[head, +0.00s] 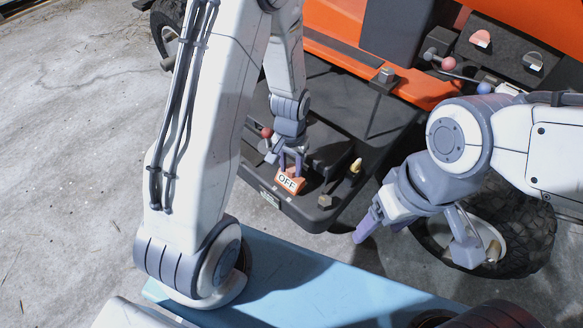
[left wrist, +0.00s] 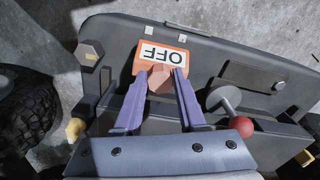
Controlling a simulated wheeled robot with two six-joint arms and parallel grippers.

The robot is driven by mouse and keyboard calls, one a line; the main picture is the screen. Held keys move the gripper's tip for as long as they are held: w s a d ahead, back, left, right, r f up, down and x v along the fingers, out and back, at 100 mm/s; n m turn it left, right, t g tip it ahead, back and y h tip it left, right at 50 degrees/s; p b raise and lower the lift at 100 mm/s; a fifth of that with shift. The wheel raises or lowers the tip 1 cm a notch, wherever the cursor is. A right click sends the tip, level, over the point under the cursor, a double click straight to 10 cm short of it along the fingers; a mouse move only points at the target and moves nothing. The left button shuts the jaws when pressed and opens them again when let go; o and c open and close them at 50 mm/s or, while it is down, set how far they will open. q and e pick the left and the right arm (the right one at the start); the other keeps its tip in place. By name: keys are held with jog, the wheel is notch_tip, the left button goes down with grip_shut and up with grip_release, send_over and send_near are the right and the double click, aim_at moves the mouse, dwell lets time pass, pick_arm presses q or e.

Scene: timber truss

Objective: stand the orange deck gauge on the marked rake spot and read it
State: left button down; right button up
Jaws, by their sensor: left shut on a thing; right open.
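The orange deck gauge (head: 290,181) has a white face that reads "OFF". It is at the front edge of the dark deck (head: 335,150). In the left wrist view the gauge (left wrist: 161,57) shows its face upside down, with an orange knob between my fingers. My left gripper (head: 291,160) is shut on the gauge; its purple fingers also show in the left wrist view (left wrist: 160,88). I cannot tell whether the gauge touches the deck. I cannot make out a marked rake spot. My right gripper (head: 418,235) is open and empty, right of the deck, near a wheel.
A red-ended lever (left wrist: 238,122) stands beside the left gripper. A yellow knob (head: 356,166) and a hex bolt head (head: 325,201) are on the deck. A black tyre (head: 525,235) lies behind my right gripper. Open concrete (head: 80,150) is at the left.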

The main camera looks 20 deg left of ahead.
pick_arm(q)
jog(key=shift+f, duration=0.15)
jog(key=shift+c, duration=2.4)
grip_release()
notch_tip(320, 180, up, 12)
jog(key=p, duration=0.8)
jog(key=s+d+r+m, duration=0.3)
jog(key=s+d+r, duration=0.3)
jog(key=s+r, duration=0.2)
jog(key=s+d+r+m+h, duration=0.1)
jog(key=s+d+r+m, duration=0.3)
jog(key=s+d+r, duration=0.2)
jog(key=s+r, duration=0.2)
jog(key=s, duration=0.2)
jog(key=shift+d+r, duration=0.15)
jog(key=shift+d, duration=0.2)
jog(key=shift+s, duration=0.1)
